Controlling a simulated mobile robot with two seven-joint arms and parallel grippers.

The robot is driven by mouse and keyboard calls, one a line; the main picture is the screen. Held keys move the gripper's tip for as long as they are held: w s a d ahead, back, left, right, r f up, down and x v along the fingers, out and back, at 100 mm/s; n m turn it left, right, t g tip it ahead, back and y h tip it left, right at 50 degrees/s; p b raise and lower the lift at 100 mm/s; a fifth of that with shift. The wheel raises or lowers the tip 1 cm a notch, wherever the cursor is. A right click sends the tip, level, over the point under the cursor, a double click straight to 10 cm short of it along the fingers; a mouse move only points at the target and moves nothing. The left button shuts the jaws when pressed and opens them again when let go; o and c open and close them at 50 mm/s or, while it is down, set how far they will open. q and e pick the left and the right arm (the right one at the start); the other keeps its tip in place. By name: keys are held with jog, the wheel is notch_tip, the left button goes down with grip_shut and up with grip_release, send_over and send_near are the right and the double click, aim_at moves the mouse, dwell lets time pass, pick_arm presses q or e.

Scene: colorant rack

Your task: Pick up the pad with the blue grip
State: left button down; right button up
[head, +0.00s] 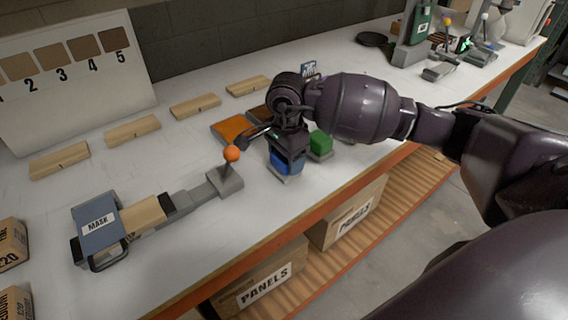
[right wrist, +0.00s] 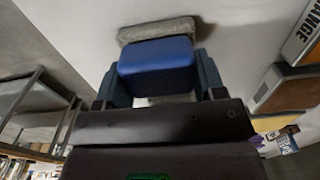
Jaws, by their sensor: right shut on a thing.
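The pad with the blue grip (head: 281,168) is below my right gripper (head: 287,158) in the head view, near the table's front edge. In the right wrist view its blue block (right wrist: 157,62) sits between the two fingers, with the grey fuzzy pad (right wrist: 157,30) beyond it. My right gripper is shut on the blue grip from above. The pad is at or very close to the table top; I cannot tell whether it touches. My left gripper is not in view.
A pad with a green grip (head: 320,143) stands close to the right of the gripper. An orange-topped lever (head: 231,154) and a MASK device (head: 98,222) are to the left. An orange panel (head: 233,129) lies behind. Wooden blocks (head: 195,105) line the back.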

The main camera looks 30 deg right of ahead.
jog(key=shift+c, duration=0.2)
notch_tip(320, 180, up, 20)
jog(key=p, duration=0.1)
dwell(0.4)
